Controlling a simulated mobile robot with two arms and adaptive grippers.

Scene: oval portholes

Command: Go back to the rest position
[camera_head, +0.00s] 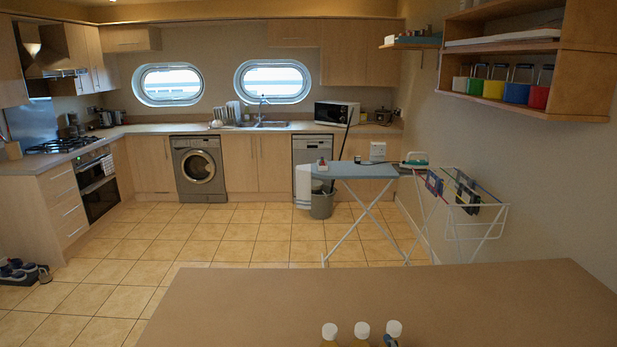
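Neither of my grippers nor my arms shows in the head view. A brown table or counter top (420,300) fills the lower right of the picture. Several bottles with white caps (361,331) stand in a row at its near edge, cut off by the bottom of the picture. Their lower parts are out of view.
An ironing board (356,171) with an iron (416,158) stands beyond the table, beside a drying rack (470,200). A grey bin (321,205) is behind. Shoes (22,271) lie at the left.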

